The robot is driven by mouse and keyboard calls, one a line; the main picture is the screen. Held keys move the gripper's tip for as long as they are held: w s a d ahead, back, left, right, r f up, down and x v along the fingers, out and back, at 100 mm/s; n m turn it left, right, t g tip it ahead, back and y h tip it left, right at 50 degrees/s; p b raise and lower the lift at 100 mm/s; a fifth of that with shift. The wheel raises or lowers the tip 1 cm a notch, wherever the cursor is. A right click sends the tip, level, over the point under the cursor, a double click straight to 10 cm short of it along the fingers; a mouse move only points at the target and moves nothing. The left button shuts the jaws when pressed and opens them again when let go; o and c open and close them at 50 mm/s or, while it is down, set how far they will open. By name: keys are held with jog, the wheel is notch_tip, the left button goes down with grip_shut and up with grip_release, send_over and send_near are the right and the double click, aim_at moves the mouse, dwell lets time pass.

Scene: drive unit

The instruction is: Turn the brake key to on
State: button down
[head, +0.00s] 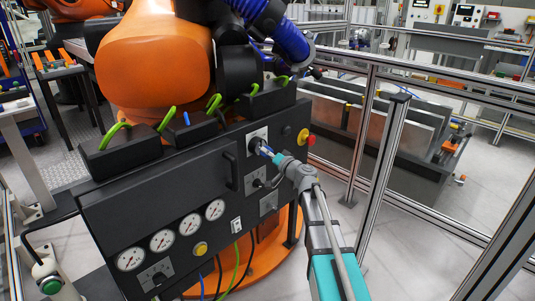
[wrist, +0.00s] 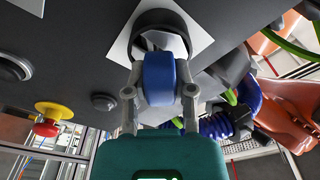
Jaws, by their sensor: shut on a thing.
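The brake key has a blue head, held in front of a round black switch collar on a white square plate (head: 250,133) at the right part of the drive unit's dark front. My gripper (head: 268,153) reaches it from the lower right. In the wrist view, both fingers of my gripper (wrist: 159,90) are shut on the sides of the blue key (wrist: 159,78). The key's far end is in line with the black collar (wrist: 160,20), but the head hides where they meet. I cannot read any on or off marking.
A red and yellow stop button (head: 305,138) sits right of the switch on the drive unit. Another knob (head: 260,182) is just below, close to my gripper. A metal fence post (head: 385,150) stands to the right, and an orange robot (head: 155,60) behind.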

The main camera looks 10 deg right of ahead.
jog(key=shift+m, duration=1.7)
jog(key=shift+c, duration=1.9)
grip_release()
jog(key=shift+n, duration=0.5)
